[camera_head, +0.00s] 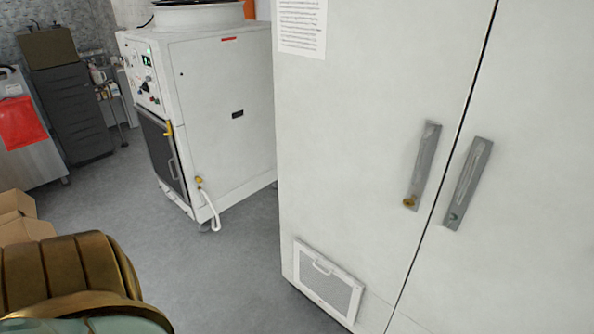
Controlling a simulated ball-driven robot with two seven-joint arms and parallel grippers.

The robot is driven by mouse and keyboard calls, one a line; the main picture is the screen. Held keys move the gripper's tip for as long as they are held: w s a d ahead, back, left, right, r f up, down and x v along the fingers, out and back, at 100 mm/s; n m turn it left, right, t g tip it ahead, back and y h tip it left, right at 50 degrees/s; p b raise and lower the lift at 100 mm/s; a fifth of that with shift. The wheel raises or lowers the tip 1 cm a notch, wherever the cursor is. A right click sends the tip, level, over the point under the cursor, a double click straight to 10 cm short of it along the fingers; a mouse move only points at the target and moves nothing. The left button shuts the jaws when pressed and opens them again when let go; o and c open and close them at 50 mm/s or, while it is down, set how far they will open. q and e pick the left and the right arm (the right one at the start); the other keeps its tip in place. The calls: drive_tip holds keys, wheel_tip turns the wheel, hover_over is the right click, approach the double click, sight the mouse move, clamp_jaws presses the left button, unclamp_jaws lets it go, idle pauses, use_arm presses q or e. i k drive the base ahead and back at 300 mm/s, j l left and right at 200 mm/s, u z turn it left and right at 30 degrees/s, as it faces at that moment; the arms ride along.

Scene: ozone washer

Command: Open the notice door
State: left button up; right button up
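The notice door (370,130) is the left door of a tall white cabinet. A printed paper notice (302,26) is on its upper left. Its grey upright handle (424,160) sits near its right edge, with a round brass-coloured piece at the bottom end. The door looks shut, with a narrow dark seam between it and the right door (540,180). The right door has a similar grey handle (467,183) close to the seam. Neither of my grippers is in view. A bronze and teal rounded part at the lower left looks like my own arm.
A vent panel (328,281) is low on the notice door. A white machine (225,120) with a control panel stands left of the cabinet. Dark drawers (72,110), a red cloth (20,122) and a cardboard box (20,220) are farther left. Grey floor (225,270) before the cabinet is clear.

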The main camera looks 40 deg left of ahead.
sight(372, 98)
drive_tip(key=u, duration=1.2)
